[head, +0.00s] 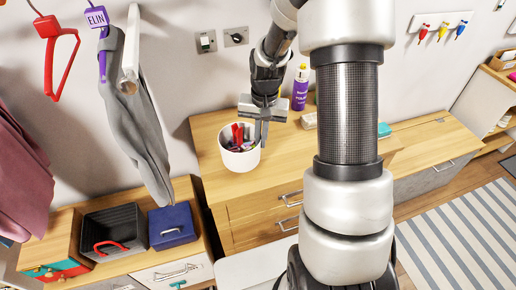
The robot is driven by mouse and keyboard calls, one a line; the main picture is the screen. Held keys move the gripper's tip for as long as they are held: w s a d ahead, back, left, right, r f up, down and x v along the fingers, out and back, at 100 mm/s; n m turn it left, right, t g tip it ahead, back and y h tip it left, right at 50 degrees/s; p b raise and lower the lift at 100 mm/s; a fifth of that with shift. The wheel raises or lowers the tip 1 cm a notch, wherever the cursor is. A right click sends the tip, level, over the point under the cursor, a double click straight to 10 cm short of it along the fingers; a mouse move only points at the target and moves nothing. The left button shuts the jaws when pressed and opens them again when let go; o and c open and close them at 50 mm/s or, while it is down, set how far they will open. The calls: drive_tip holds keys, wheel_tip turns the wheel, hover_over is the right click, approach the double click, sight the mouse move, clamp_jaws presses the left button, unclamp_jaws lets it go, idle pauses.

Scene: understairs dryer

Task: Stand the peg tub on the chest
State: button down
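The peg tub (240,160) is a white round tub with red, purple and dark pegs in it. It is upright over the front left part of the wooden chest's top (212,160). I cannot tell whether it rests on the top or hangs just above it. My gripper (264,134) points down at the right side of the tub's rim, with a finger at or against the rim. The fingertips are partly hidden, so I cannot tell whether they are closed on the rim.
A purple bottle (300,90) stands at the back of the chest. A low bench at left holds a dark basket (113,232) and a blue box (171,226). Clothes (140,120) hang at left. A striped rug (465,240) lies at right.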

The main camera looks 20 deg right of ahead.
drive_tip(key=shift+f, duration=2.15)
drive_tip(key=c, duration=2)
unclamp_jaws()
